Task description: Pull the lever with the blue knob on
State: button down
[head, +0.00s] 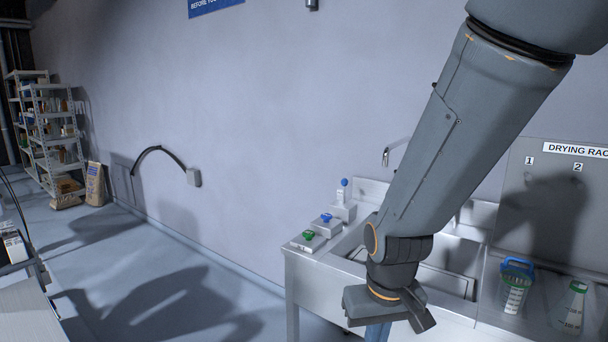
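The lever with the blue knob (344,183) stands roughly upright on a small grey block at the back left corner of the steel sink unit (318,263). A tap (386,157) rises behind the sink, to the right of the lever. My gripper (390,308) hangs in front of the sink, at the bottom of the view, nearer to the camera and well apart from the lever. Its fingertips are not clear from this angle. A blue-grey piece shows below it at the picture's edge; I cannot tell what it is or whether it is held.
A blue button (326,218) and a green button (308,235) sit in front of the lever. A blue-rimmed jug (515,288) and a flask (570,308) stand on the right, below the drying rack board (560,190). Floor (190,290) is free on the left.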

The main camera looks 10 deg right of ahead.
aim_at(344, 181)
jog(key=u, duration=0.05)
jog(key=i, duration=1.1)
jog(key=z, duration=0.75)
